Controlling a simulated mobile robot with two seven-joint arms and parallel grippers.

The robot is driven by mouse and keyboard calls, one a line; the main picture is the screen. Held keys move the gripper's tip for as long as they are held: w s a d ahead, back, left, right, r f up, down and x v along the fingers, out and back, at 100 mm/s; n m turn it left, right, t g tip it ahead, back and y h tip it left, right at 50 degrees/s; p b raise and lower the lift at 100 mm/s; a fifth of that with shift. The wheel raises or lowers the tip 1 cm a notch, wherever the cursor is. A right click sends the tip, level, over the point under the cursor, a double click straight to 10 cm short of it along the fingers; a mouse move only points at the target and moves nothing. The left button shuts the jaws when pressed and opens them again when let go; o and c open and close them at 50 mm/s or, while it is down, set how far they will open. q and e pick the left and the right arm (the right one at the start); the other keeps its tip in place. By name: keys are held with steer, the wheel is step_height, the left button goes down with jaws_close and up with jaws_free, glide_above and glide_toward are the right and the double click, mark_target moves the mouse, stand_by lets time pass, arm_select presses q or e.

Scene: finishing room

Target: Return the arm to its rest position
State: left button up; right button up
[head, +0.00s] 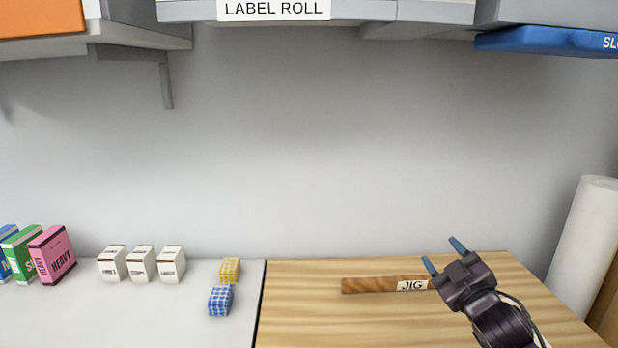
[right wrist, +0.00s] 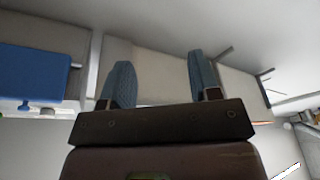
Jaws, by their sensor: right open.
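My right gripper (head: 442,254) is at the right of the head view, above the wooden worktop (head: 320,325). Its two blue fingers are apart, with nothing between them. They point up and to the left. In the right wrist view the gripper (right wrist: 160,85) also shows open and empty, facing the shelf undersides. My left gripper is in neither view.
A blue checked block (head: 220,300), a yellow one (head: 230,270), and white boxes (head: 141,263) stand on the pale surface. Shelves (head: 420,12) hang above; a white roll (head: 585,230) stands right.

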steer(key=s+f+m+g+h, duration=0.1)
steer(key=s+f+m+g, duration=0.15)
steer(key=s+f, duration=0.55)
steer(key=s+f+m+g+h, duration=0.2)
steer(key=s+f+m, duration=0.25)
steer(key=f, duration=0.85)
steer(key=s+f+m+g, duration=0.1)
steer(key=s+f, duration=0.5)
steer(key=s, duration=0.2)
steer(key=s+d+f+m+g+h, duration=0.1)
steer(key=s+f+g, duration=0.1)
steer(key=s+f, duration=0.4)
steer(key=s, duration=0.3)
steer(key=shift+s+d+f, duration=0.15)
steer(key=shift+g, duration=0.25)
